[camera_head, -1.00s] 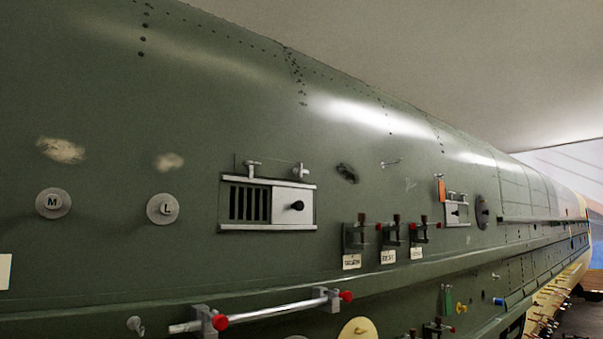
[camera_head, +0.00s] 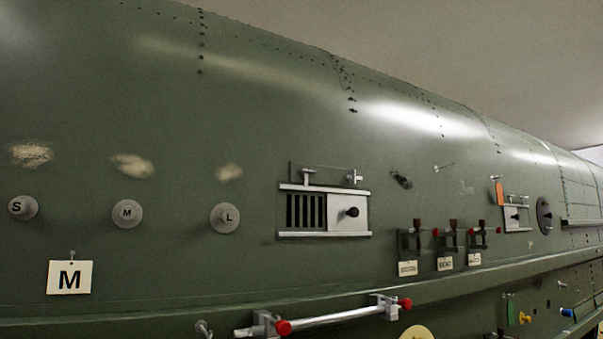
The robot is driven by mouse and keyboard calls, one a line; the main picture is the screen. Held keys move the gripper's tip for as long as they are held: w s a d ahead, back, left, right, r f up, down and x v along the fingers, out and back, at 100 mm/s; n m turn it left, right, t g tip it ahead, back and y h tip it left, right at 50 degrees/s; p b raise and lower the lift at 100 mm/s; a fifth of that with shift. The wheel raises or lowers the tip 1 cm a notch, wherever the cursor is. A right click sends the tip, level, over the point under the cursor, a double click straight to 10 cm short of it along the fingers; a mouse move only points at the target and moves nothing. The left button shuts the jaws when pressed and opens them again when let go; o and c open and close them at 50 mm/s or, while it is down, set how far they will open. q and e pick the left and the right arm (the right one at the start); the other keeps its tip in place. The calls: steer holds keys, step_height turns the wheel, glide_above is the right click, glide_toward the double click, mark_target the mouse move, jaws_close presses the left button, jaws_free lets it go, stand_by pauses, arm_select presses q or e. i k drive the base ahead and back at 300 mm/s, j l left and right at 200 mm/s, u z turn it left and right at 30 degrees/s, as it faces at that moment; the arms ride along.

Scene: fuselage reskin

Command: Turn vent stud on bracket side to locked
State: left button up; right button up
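The vent (camera_head: 323,211) is on the green fuselage skin near the picture's middle. Its left part shows dark upright slots. A pale sliding plate with a black knob (camera_head: 352,212) covers its right part. Two small metal studs stand above the top rail. The left stud (camera_head: 308,175) has a crossbar that looks level. The right stud (camera_head: 354,178), on the side of the clamp-like brackets (camera_head: 448,238), looks cross-shaped; its exact turn is too small to tell. Neither gripper is in view.
A metal bar (camera_head: 335,317) with red-ended mounts runs along the lower ledge. Round plugs marked S (camera_head: 23,208), M (camera_head: 127,214) and L (camera_head: 225,218) sit left, above an M card (camera_head: 70,277). A smaller vent (camera_head: 517,213) is at right. No obstacle shows before the vent.

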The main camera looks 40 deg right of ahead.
mark_target(352, 178)
steer(key=l+u, duration=0.4)
steer(key=k+l+u, duration=0.1)
steer(key=l+u, duration=0.15)
steer(key=u, duration=0.15)
steer(key=k+l+u, duration=0.15)
steer(key=u, duration=0.3)
steer(key=k+l+u, duration=0.2)
steer(key=l+u, duration=0.2)
steer(key=k+l+u, duration=0.1)
steer(key=u, duration=0.3)
steer(key=k, duration=0.05)
